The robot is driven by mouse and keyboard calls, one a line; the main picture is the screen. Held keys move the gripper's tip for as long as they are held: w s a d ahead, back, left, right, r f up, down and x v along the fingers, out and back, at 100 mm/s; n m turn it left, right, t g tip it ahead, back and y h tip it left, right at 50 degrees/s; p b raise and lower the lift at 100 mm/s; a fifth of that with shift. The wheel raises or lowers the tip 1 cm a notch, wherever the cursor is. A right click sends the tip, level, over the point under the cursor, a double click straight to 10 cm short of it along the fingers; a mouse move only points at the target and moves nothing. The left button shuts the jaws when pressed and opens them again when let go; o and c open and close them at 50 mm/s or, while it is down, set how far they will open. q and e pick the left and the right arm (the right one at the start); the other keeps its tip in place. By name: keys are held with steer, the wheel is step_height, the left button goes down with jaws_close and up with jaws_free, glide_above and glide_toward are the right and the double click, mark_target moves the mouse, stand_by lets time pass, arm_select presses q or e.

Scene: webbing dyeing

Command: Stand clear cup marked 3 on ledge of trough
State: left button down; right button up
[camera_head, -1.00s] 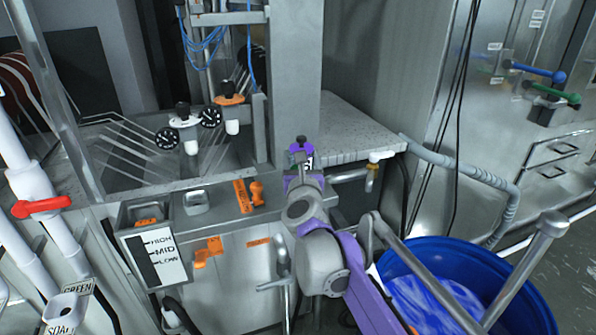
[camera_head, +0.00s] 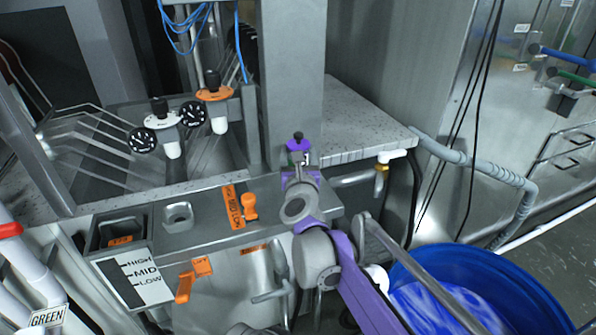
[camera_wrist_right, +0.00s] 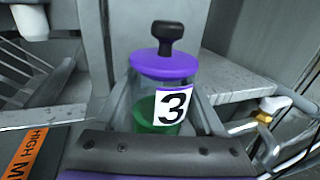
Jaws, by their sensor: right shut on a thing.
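The clear cup (camera_wrist_right: 142,97) has a purple lid with a black knob, a white label with a black 3, and green stuff inside. My right gripper (camera_wrist_right: 165,125) is shut on it and holds it upright. In the head view the cup's purple lid (camera_head: 299,145) shows above my right gripper (camera_head: 301,172), in front of a grey post. The trough's ledge (camera_head: 215,225) is the grey metal top with orange labels, left of the gripper. Whether the cup touches anything below is hidden by the gripper. My left gripper is not in view.
A grey speckled shelf (camera_head: 362,130) lies behind and right of the cup. An orange handle (camera_head: 249,205) and a small metal holder (camera_head: 178,216) stand on the ledge. A blue barrel (camera_head: 530,290) stands at the lower right.

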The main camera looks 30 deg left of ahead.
steer(key=shift+f, duration=2.3)
steer(key=shift+f, duration=0.15)
steer(key=o, duration=1.6)
steer(key=shift+r, duration=0.2)
steer(key=b+v, duration=0.1)
steer(key=v, duration=1.1)
steer(key=shift+w, duration=0.1)
